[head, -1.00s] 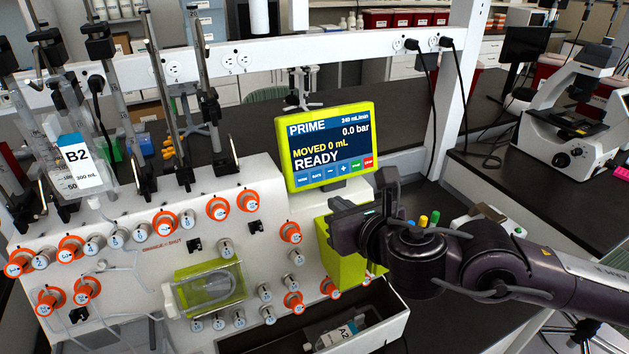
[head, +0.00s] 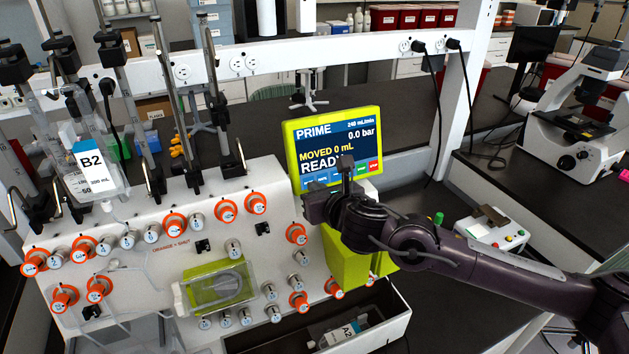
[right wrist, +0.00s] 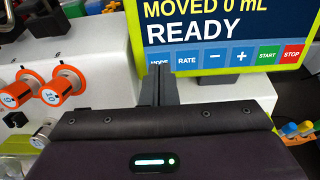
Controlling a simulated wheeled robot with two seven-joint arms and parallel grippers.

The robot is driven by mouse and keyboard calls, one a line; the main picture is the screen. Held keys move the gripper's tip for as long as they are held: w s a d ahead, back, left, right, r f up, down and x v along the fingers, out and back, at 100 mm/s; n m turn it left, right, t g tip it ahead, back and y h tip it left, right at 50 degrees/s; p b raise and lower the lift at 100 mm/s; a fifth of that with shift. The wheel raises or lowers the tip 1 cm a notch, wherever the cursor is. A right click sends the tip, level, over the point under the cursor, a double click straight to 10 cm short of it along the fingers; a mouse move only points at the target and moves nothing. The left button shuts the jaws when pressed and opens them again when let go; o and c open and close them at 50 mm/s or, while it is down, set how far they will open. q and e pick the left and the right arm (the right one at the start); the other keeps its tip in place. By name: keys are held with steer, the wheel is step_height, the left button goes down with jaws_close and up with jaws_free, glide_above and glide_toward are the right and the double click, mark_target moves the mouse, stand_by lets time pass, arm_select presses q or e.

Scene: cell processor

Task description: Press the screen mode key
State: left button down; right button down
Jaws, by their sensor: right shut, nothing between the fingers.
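The yellow-green framed screen (head: 333,150) shows PRIME, 0.0 bar, MOVED 0 mL and READY, with a row of keys along its bottom. The MODE key (right wrist: 158,62) is at the left end of that row in the right wrist view, its lower part covered by my fingertips. My right gripper (right wrist: 157,84) is shut and empty, its fingertips at the lower edge of the MODE key. I cannot tell whether they touch it. In the head view my right gripper (head: 318,206) is just below the screen and hides part of it. My left gripper is not in view.
The white processor panel (head: 150,285) with several orange and grey knobs (head: 255,203) lies left of the screen. A labelled B2 bag (head: 92,165) hangs at left. Below is an open drawer (head: 395,325). A microscope (head: 575,125) stands far right.

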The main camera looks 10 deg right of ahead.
steer(key=shift+w+a+f, duration=0.15)
steer(key=shift+w+f, duration=0.1)
steer(key=shift+w, duration=0.4)
